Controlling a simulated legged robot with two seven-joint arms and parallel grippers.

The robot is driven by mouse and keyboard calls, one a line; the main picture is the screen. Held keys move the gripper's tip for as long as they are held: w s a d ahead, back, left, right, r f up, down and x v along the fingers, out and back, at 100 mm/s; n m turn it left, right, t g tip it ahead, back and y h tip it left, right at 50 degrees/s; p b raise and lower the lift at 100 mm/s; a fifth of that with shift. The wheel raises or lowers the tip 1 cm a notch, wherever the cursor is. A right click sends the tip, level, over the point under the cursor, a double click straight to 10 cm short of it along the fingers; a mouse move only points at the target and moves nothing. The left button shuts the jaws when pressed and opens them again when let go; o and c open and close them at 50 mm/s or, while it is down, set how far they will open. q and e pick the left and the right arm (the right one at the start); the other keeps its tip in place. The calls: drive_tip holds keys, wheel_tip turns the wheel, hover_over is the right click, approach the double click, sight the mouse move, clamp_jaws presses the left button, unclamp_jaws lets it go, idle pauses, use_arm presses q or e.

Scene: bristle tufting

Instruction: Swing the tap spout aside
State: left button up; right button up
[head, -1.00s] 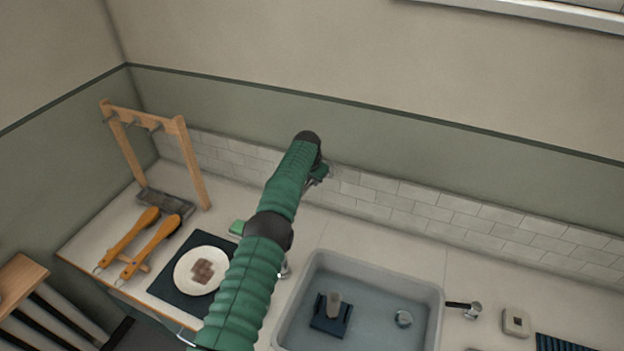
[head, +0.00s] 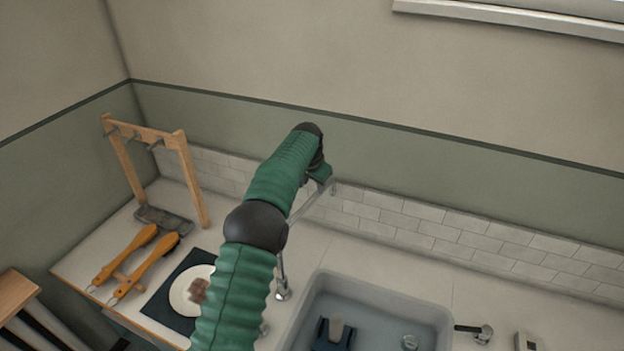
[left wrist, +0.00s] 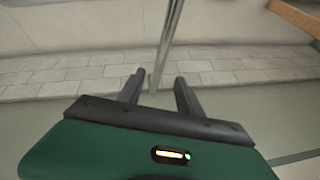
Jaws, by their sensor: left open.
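The chrome tap rises from its base (head: 283,290) at the sink's left back corner. Its thin spout (head: 311,203) runs up and right behind my left arm, with its end over the counter towards the tiled wall. The arm hides the middle of the tap. My left gripper (head: 322,180) is close to the spout's end. In the left wrist view the gripper (left wrist: 158,84) is open, and the metal spout (left wrist: 168,45) lines up with the gap between the fingers. I cannot tell whether they touch it. My right gripper is not in view.
The grey sink (head: 452,325) holds a dark blue block (head: 322,335) and a small round item (head: 410,342). A wooden rack (head: 190,180), orange-handled brushes (head: 140,270) and a white plate (head: 178,297) on a dark mat are at left. The tiled wall (head: 430,225) is close behind the gripper.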

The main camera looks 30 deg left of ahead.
use_arm(q)
drive_tip(key=b+v, duration=0.1)
drive_tip(key=v, duration=0.6)
drive_tip(key=shift+r, duration=0.3)
drive_tip(key=s+d+f+h+b, duration=0.1)
drive_tip(key=s+d+f+b, duration=0.2)
drive_tip(key=s+d+f, duration=0.9)
drive_tip(key=s+d+f+b, duration=0.1)
drive_tip(key=s+d+f, duration=0.2)
drive_tip(key=s, duration=0.4)
drive_tip(key=s+d+f+g+b, duration=0.1)
drive_tip(key=s+d+f, duration=0.2)
drive_tip(key=s, duration=0.4)
drive_tip(key=s+d+f+g+h, duration=0.1)
drive_tip(key=s+d+f, duration=0.2)
drive_tip(key=s, duration=0.4)
drive_tip(key=shift+s+f+n+b, duration=0.3)
drive_tip(key=shift+f+n+b, duration=0.05)
drive_tip(key=shift+n+b, duration=0.05)
